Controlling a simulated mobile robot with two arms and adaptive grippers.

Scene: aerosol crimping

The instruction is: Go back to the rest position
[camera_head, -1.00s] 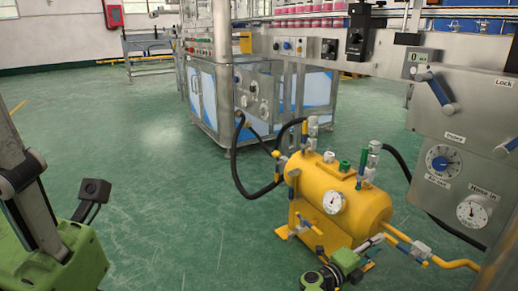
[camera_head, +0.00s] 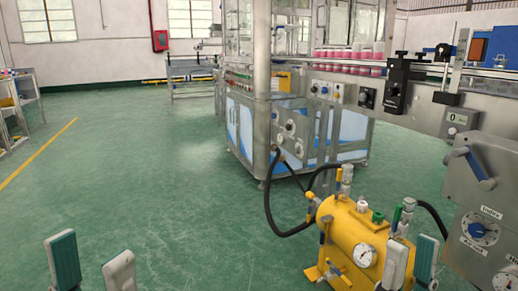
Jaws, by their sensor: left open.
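My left gripper (camera_head: 91,264) shows at the bottom left as two upright fingers with green and pale grey faces. They stand apart with only green floor behind them, and nothing is between them. My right gripper (camera_head: 411,262) shows at the bottom right as two similar upright fingers, with a narrow gap between them and nothing visible in it. It is in front of the lower right part of the yellow tank (camera_head: 345,236) and hides some of it. The lower parts of both grippers and both arms are out of frame.
The yellow tank has gauges, valves and black hoses. A grey machine panel (camera_head: 485,170) with dials and a lever stands at the right. A glass-walled machine (camera_head: 300,130) and a conveyor carrying pink-and-white cans (camera_head: 350,54) are behind. Shelving (camera_head: 15,115) stands far left. The left floor is clear.

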